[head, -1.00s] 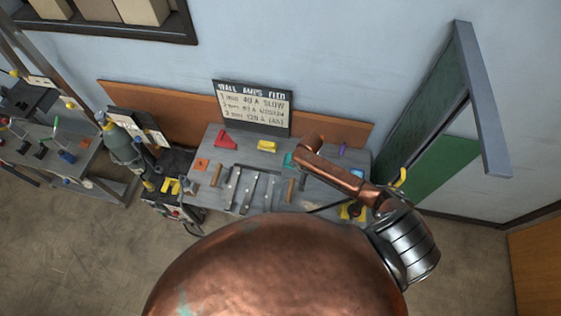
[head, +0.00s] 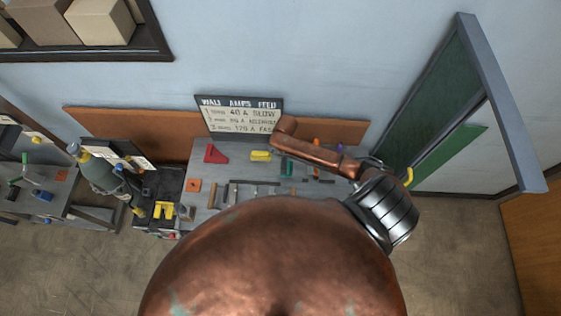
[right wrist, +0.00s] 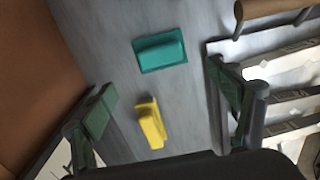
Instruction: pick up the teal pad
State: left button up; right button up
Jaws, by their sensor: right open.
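The teal pad (right wrist: 161,50) lies on the grey bench top, a flat rectangle with a raised block on it. It shows small in the head view (head: 287,168), beside my copper right arm. My right gripper (right wrist: 163,88) is open and empty, its two fingers at the left and right of the wrist view. The pad appears beyond the fingertips, between their lines; the exact height gap cannot be told. I cannot make out the right gripper's fingers in the head view. My left gripper is not in view.
A yellow piece (right wrist: 151,123) lies close to the teal pad, between the fingers in the picture. Metal bars and wooden-handled tools (right wrist: 280,75) lie to the right. A red piece (head: 215,154) lies at the bench's left. An orange-brown board (head: 180,148) stands behind.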

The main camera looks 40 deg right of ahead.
jog(key=shift+s+f, duration=0.1)
jog(key=shift+f, duration=0.45)
jog(key=shift+s+f, duration=0.15)
jog(key=shift+f, duration=0.15)
jog(key=shift+s+f, duration=0.1)
jog(key=shift+f, duration=0.7)
notch_tip(320, 180, down, 3)
jog(key=shift+r+p, duration=0.15)
jog(key=shift+p, duration=0.25)
jog(key=shift+f, duration=0.4)
jog(key=shift+d+f, duration=0.1)
jog(key=shift+f, duration=0.1)
jog(key=shift+c, duration=1.1)
jog(key=c, duration=1.3)
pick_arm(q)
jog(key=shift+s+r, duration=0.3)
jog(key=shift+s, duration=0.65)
pick_arm(e)
jog(key=shift+s, duration=0.1)
